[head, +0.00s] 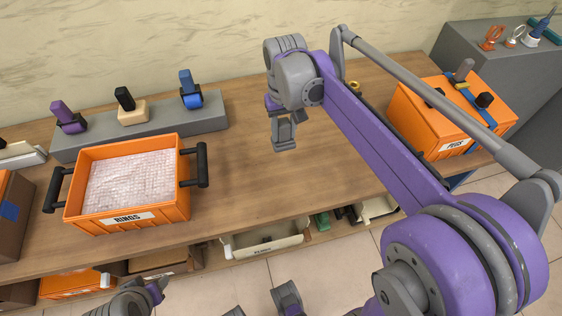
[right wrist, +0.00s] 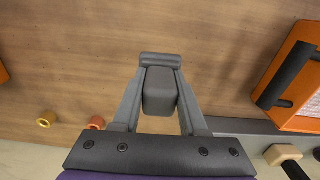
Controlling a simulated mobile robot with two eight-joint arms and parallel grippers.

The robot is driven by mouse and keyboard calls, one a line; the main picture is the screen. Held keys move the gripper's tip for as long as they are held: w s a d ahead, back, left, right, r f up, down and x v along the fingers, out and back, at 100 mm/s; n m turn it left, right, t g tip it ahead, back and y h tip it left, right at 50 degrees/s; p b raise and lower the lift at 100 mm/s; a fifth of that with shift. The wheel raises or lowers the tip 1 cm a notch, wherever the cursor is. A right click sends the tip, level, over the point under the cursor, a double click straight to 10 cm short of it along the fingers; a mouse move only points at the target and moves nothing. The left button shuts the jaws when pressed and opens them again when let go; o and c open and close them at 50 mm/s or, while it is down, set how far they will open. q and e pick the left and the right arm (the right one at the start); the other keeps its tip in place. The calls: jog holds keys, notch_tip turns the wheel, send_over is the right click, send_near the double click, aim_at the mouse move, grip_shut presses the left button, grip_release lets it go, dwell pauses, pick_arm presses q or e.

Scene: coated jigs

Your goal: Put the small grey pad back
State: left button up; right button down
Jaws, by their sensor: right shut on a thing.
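My right gripper (head: 284,140) is above the back middle of the wooden table, pointing down. In the right wrist view my right gripper (right wrist: 160,62) is shut on a small dark grey block (right wrist: 160,92), which looks like the small grey pad. In the head view the pad cannot be told apart from the fingers. Part of my left arm shows at the bottom edge; I cannot make out the state of its gripper.
An orange RINGS bin (head: 180,205) with black handles stands left. Behind it, a grey ledge (head: 80,145) carries purple, black-and-beige and blue pieces. An orange PEGS box (head: 410,120) stands right. The table middle (head: 250,175) is clear. A yellow ring (right wrist: 46,119) lies near the back.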

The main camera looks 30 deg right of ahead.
aim_at(284, 145)
notch_tip(284, 145, down, 6)
jog(key=shift+r+b, duration=0.25)
jog(key=shift+b, duration=0.15)
notch_tip(284, 145, down, 4)
jog(key=shift+f, duration=0.15)
jog(key=shift+f, duration=0.2)
jog(key=shift+c, duration=2.2)
grip_release()
